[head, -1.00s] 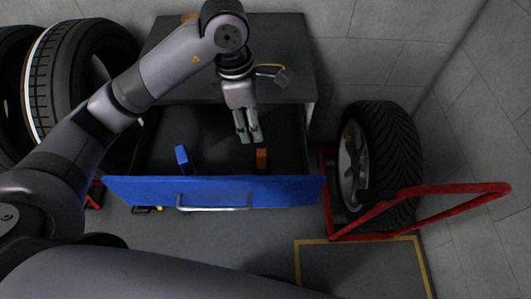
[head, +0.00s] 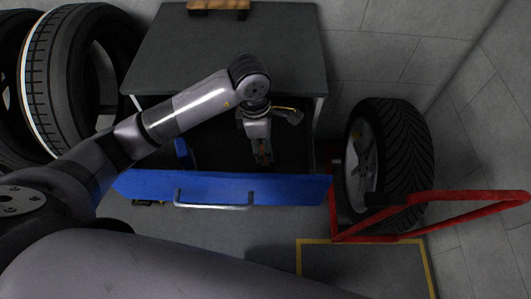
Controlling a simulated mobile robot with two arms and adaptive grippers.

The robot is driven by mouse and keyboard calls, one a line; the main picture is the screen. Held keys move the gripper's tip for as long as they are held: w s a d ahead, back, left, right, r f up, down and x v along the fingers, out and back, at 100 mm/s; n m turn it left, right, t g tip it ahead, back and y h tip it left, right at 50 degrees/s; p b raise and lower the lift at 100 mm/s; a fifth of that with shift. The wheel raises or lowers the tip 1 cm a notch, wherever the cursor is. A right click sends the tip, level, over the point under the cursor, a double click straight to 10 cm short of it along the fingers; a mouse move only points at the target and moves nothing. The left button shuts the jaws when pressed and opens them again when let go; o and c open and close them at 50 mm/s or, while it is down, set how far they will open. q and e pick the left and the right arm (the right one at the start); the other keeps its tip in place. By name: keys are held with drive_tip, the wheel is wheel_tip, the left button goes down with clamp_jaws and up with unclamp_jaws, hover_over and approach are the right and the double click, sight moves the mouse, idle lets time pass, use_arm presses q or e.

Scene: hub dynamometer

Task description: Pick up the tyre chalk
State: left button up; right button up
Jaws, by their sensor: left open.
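Two small items lie in the open blue-fronted drawer (head: 290,188). One is a blue block (head: 182,152), at the left inside and partly behind my arm. The other is an orange-brown block, now mostly hidden by my left gripper (head: 262,154); a little reddish colour shows between the fingers. I cannot tell for certain which block is the tyre chalk. My left gripper points down into the drawer with its fingers open, right at the orange-brown block. I cannot tell whether the fingers touch it. My right gripper is not in view.
The grey cabinet top (head: 225,50) holds a wooden-backed item (head: 218,6) at the back. A tyre (head: 405,160) stands in a red frame (head: 470,196) at the right. Tyres (head: 75,90) stand at the left. The drawer's handle (head: 213,206) faces me.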

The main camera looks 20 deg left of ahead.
use_arm(q)
drive_tip(key=shift+w+f+p, duration=0.2)
drive_tip(key=shift+f+p, duration=0.1)
drive_tip(key=shift+f, duration=1.3)
drive_tip(key=shift+w+f+p, duration=0.15)
drive_tip(key=shift+f+p, duration=0.15)
drive_tip(key=shift+f, duration=1.25)
clamp_jaws()
